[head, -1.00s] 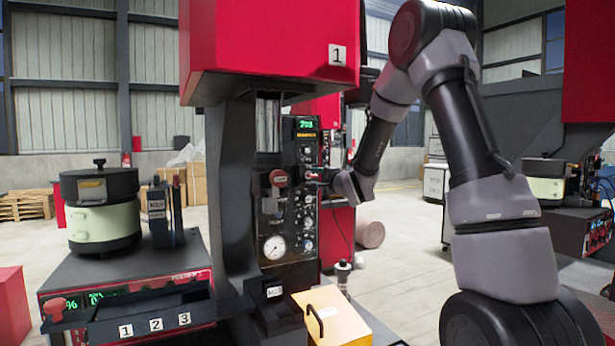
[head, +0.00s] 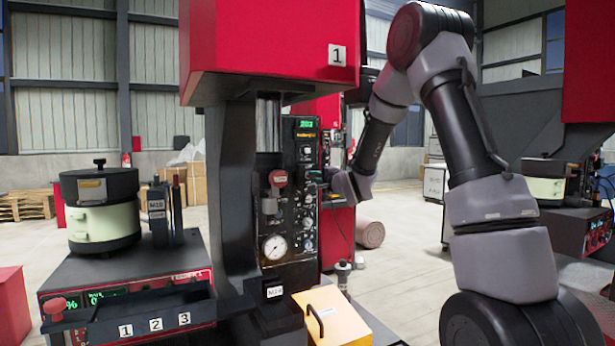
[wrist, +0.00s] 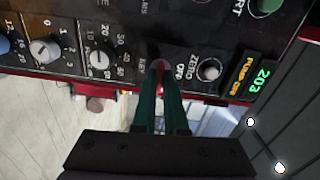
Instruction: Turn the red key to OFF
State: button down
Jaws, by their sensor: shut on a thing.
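The red key (wrist: 159,66) is in the black control panel (wrist: 120,25), between the letters KEY and OFF in the wrist view. My gripper (wrist: 158,78) is shut on the red key, its two green fingers on either side of it. The fingers hide much of the key, so I cannot tell its exact angle. In the head view my gripper (head: 318,176) is at the right edge of the panel (head: 290,215), and the key is not clear there.
A green display (wrist: 262,80) reads 203 beside a PUMP ON label. A white-marked knob (wrist: 209,69) sits close to the key, with dials (wrist: 99,58) on the other side. A red knob (head: 278,178) and a yellow box (head: 335,318) are on the machine.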

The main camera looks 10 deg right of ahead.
jog(key=n, duration=0.4)
jog(key=shift+n, duration=0.3)
jog(key=n, duration=0.4)
jog(key=shift+n, duration=0.3)
